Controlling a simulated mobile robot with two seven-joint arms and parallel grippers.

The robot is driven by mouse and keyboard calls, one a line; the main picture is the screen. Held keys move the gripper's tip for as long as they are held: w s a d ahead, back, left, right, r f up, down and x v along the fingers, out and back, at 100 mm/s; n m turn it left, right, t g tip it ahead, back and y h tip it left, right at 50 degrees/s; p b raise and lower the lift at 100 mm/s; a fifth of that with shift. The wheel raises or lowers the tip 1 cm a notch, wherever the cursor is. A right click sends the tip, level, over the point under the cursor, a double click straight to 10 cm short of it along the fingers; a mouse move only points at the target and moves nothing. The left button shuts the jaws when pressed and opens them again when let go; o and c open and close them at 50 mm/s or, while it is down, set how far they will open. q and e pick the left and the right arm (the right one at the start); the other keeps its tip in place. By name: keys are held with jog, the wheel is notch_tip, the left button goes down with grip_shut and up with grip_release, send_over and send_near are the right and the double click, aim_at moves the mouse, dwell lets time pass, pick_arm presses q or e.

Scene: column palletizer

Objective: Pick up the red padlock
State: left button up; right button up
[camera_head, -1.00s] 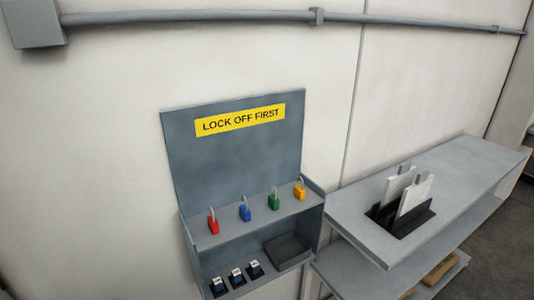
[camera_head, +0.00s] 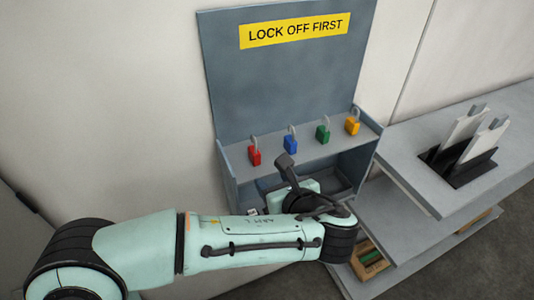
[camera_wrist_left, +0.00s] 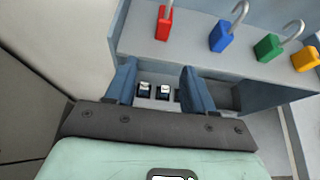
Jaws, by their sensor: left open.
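The red padlock (camera_head: 254,156) stands upright on the upper shelf of the grey lockout station, at the left end of a row of padlocks. It also shows in the left wrist view (camera_wrist_left: 162,27), at the top, beyond the fingertips. My left gripper (camera_wrist_left: 157,72) is open, with nothing between its fingers. In the head view my left gripper (camera_head: 286,163) is in front of the station, to the right of the red padlock and apart from it. My right gripper is in neither current view.
Blue (camera_head: 291,145), green (camera_head: 323,134) and yellow (camera_head: 352,125) padlocks stand to the right on the same shelf (camera_head: 272,164). Small dark tags (camera_wrist_left: 146,90) sit in the lower compartment. A grey bench (camera_head: 418,180) with a black holder (camera_head: 458,168) stands to the right.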

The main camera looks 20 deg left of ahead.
aim_at(257, 157)
pick_arm(q)
jog(key=shift+t+y, duration=0.3)
jog(key=shift+t, duration=0.1)
jog(key=w+a, duration=0.1)
jog(key=a, duration=0.1)
jog(key=w+a, duration=0.3)
jog(key=shift+a, duration=0.35)
jog(key=x, duration=0.5)
jog(key=shift+w+f+p, duration=0.2)
jog(key=shift+w+p, duration=0.1)
jog(key=shift+w, duration=0.25)
grip_shut()
